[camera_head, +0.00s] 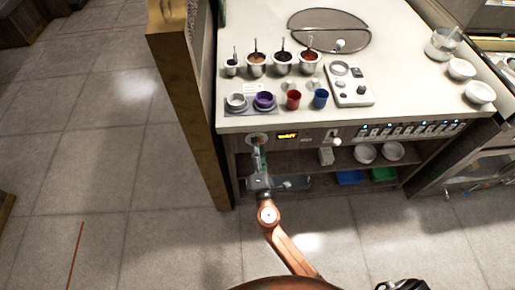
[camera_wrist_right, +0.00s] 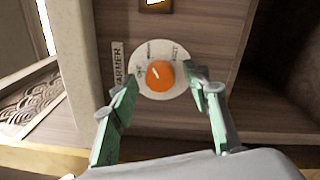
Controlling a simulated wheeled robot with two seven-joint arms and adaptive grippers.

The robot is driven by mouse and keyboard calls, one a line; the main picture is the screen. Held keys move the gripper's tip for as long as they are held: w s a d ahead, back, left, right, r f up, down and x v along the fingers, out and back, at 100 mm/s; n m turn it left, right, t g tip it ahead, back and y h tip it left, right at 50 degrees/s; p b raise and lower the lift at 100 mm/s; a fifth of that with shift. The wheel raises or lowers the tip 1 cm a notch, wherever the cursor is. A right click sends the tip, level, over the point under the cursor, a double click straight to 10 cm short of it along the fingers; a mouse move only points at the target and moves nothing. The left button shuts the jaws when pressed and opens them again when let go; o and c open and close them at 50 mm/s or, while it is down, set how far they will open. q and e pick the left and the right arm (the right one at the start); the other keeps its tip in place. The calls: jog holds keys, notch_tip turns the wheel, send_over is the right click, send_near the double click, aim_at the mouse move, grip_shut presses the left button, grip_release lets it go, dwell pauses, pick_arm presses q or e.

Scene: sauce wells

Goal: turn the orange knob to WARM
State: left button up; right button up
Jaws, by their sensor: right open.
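The orange knob (camera_wrist_right: 160,75) sits on a round white dial plate (camera_wrist_right: 177,89) on the wooden counter front. Its white pointer line tilts toward the upper left in the right wrist view. The small dial words are too blurred to read surely. A "WARMER" label (camera_wrist_right: 119,65) is beside the dial. My right gripper (camera_wrist_right: 165,92) is open, its green fingers spread on either side of the knob with visible gaps, not touching it. In the head view, my right gripper (camera_head: 258,150) reaches the counter front just below the dial.
A lit display (camera_head: 288,136) and a row of switches (camera_head: 410,130) lie right of the dial. Metal sauce pots (camera_head: 257,70) and red and blue cups (camera_head: 293,99) stand on the counter. A wooden post (camera_head: 180,100) rises close on the left. An open shelf lies below.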

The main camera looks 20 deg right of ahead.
jog(key=v, duration=1.2)
dwell(0.3)
